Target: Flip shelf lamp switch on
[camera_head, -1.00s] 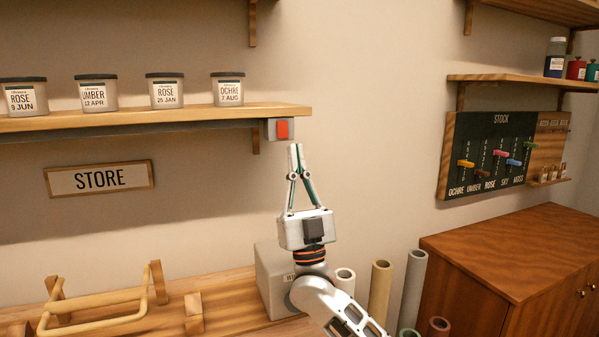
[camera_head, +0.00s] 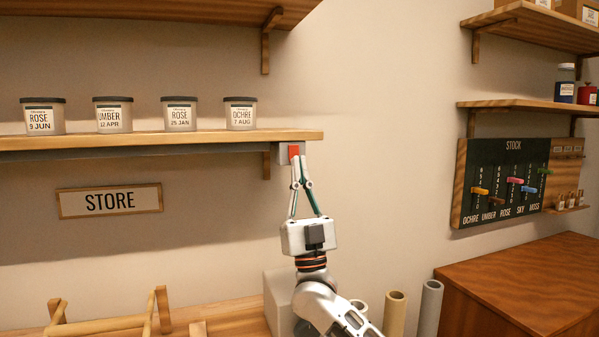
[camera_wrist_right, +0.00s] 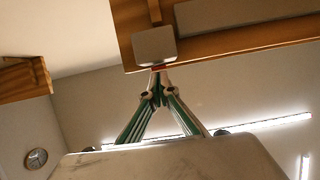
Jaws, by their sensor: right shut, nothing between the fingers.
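The shelf lamp switch is a small pale box (camera_head: 284,159) with a red rocker (camera_head: 294,150), at the right end under the lower shelf. My right gripper (camera_head: 299,158) is shut and empty, pointing up, with its fingertips at the rocker's lower part. In the right wrist view the fingertips (camera_wrist_right: 158,68) meet the underside of the switch box (camera_wrist_right: 155,46), with a sliver of red showing between. I cannot tell whether they press on it. My left gripper is not in view.
The shelf (camera_head: 200,138) carries several labelled jars. A STORE sign (camera_head: 110,200) hangs below it. A STOCK board (camera_head: 505,180) and a wooden cabinet (camera_head: 520,290) are at the right. Paper rolls (camera_head: 395,312) stand near my arm. The wall between is clear.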

